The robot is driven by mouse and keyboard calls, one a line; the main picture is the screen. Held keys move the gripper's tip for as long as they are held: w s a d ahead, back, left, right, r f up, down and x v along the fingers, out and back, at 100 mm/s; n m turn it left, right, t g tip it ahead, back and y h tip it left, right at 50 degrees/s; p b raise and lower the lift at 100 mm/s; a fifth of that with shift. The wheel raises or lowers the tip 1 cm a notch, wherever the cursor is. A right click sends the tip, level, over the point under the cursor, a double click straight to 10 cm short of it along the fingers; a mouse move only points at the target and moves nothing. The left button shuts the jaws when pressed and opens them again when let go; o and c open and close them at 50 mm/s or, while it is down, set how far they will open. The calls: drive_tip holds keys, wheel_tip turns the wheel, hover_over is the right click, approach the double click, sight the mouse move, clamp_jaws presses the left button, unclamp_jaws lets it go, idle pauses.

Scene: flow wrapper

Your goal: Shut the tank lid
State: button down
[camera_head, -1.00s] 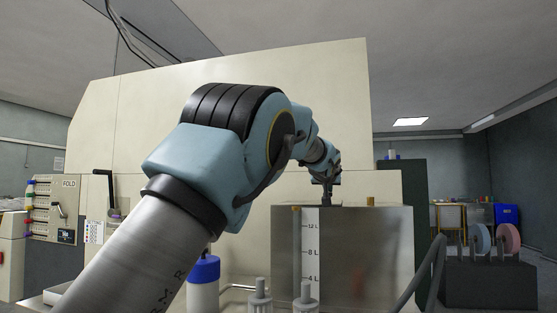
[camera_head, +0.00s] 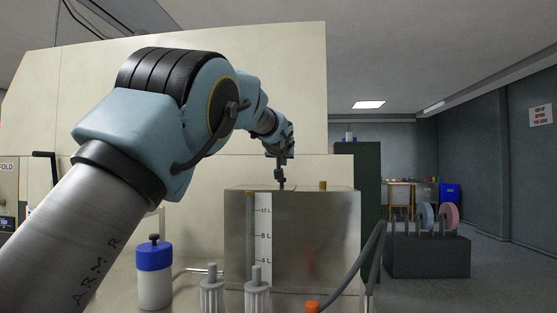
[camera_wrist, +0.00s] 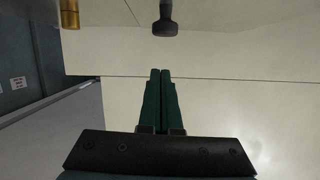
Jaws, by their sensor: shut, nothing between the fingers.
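The metal tank (camera_head: 315,235) stands in the middle of the head view, with a litre scale on its front. Its lid (camera_head: 305,188) looks flat and level across the top, seen nearly edge-on; I cannot tell whether a gap is left. My gripper (camera_head: 280,174) is above the tank top, close to a dark knob there. In the wrist view my green gripper fingers (camera_wrist: 161,72) are shut together and empty. The dark knob (camera_wrist: 165,24) is beyond the fingertips, apart from them. A brass fitting (camera_head: 323,185) stands on the tank top, to the right; it also shows in the wrist view (camera_wrist: 70,15).
A large cream machine housing (camera_head: 190,100) stands behind the tank. A blue-capped bottle (camera_head: 154,275), two grey fittings (camera_head: 257,295) and a dark hose (camera_head: 368,258) are in front and beside it. A dark block with discs (camera_head: 427,257) is to the right, with open floor beyond.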

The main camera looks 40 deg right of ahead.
drive_tip(key=shift+b+v, duration=0.75)
drive_tip(key=shift+b, duration=0.05)
drive_tip(key=b+v, duration=0.3)
drive_tip(key=v, duration=0.5)
drive_tip(key=shift+s+a+r, duration=0.2)
